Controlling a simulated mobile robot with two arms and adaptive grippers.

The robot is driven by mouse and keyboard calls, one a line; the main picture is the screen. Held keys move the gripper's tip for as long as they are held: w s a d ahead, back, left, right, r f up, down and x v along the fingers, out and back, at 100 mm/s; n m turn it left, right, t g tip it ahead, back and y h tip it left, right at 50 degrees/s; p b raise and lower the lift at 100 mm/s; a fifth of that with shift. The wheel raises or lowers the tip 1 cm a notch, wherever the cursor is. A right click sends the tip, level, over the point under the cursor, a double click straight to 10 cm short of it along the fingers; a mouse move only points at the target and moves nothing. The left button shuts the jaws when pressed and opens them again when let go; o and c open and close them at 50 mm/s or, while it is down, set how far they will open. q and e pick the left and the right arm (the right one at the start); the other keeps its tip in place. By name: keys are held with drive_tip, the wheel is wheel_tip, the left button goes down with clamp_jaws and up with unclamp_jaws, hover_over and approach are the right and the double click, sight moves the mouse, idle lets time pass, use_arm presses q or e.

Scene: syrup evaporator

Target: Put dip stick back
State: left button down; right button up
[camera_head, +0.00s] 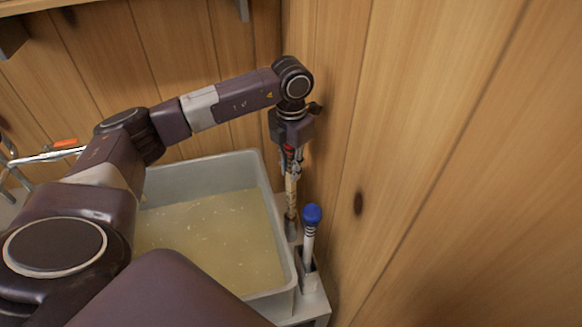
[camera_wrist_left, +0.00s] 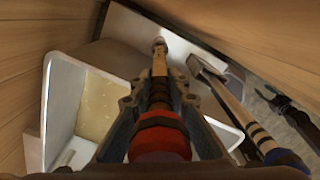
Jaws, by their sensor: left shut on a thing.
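My left gripper (camera_head: 290,165) points down beside the back right corner of the pan and is shut on a red-topped stick. This stick (camera_head: 291,198) has a pale, wood-coloured shaft and hangs roughly upright. Its lower end is close to a small grey holder (camera_head: 291,229); I cannot tell whether it is inside.
A blue-capped white stick (camera_head: 311,228) with dark bands stands in a holder (camera_head: 308,281) in front of the held stick. The grey pan (camera_head: 270,215) of yellowish liquid is left of both. A wooden wall (camera_head: 420,170) is close on the right.

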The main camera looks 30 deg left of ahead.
sight(291, 158)
use_arm(q)
wheel_tip(291, 158, down, 4)
drive_tip(key=b, duration=0.2)
drive_tip(key=shift+b, duration=0.35)
drive_tip(key=c, duration=1.1)
unclamp_jaws()
drive_tip(key=shift+c, duration=0.2)
drive_tip(key=shift+r+p, duration=2.65)
drive_tip(key=shift+r, duration=1.4)
